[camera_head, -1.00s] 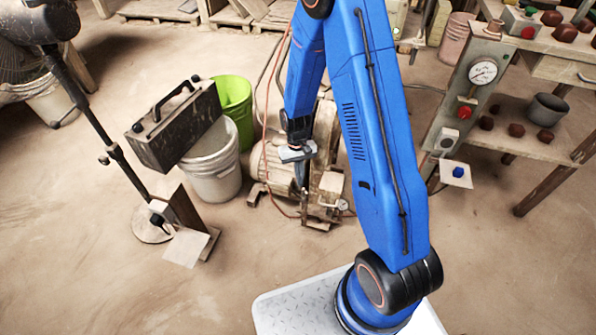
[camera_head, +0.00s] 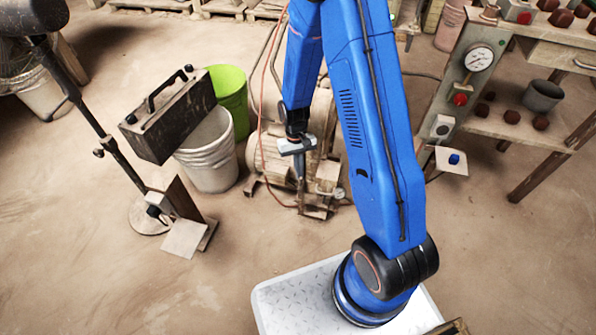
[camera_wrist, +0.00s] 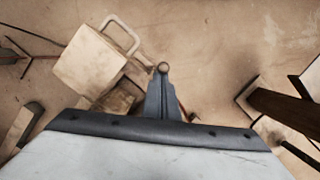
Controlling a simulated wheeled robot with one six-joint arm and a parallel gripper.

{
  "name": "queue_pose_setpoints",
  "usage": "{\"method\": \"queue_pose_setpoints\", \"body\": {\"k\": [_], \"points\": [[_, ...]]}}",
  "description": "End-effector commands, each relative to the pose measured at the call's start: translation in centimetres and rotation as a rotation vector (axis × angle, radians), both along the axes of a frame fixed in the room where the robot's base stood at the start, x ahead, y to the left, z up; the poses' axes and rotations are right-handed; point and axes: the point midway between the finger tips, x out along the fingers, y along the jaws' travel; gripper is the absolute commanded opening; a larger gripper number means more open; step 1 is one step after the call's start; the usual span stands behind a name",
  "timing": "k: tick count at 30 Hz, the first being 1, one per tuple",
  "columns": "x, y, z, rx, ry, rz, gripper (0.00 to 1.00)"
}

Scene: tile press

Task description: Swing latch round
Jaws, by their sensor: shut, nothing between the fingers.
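My gripper (camera_head: 301,183) points down at the front of the beige compressor-like machine (camera_head: 262,160) in the head view. Its narrow fingers (camera_wrist: 163,98) are together and empty in the wrist view. A small round metal end (camera_wrist: 163,68) shows right at the fingertips; I cannot tell if they touch it. A pale square box (camera_wrist: 90,62) with a bent metal loop (camera_wrist: 124,30) lies left of the fingers. I cannot tell for sure which part is the latch. My own arm hides part of the machine in the head view.
A dark toolbox (camera_head: 170,117) rests on a white bucket (camera_head: 208,155), with a green bucket (camera_head: 231,100) behind. A stand (camera_head: 150,215) is at left. A workbench with a gauge panel (camera_head: 470,75) is at right. The floor in front (camera_head: 130,290) is clear.

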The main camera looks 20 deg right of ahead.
Motion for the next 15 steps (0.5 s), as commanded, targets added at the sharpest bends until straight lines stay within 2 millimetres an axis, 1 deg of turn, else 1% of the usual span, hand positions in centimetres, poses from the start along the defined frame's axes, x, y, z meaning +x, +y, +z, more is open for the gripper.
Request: {"method": "queue_pose_setpoints", "body": {"k": [15], "points": [[-1.8,-2.3,-0.2,0.000,0.002,-0.001,0.00]]}}
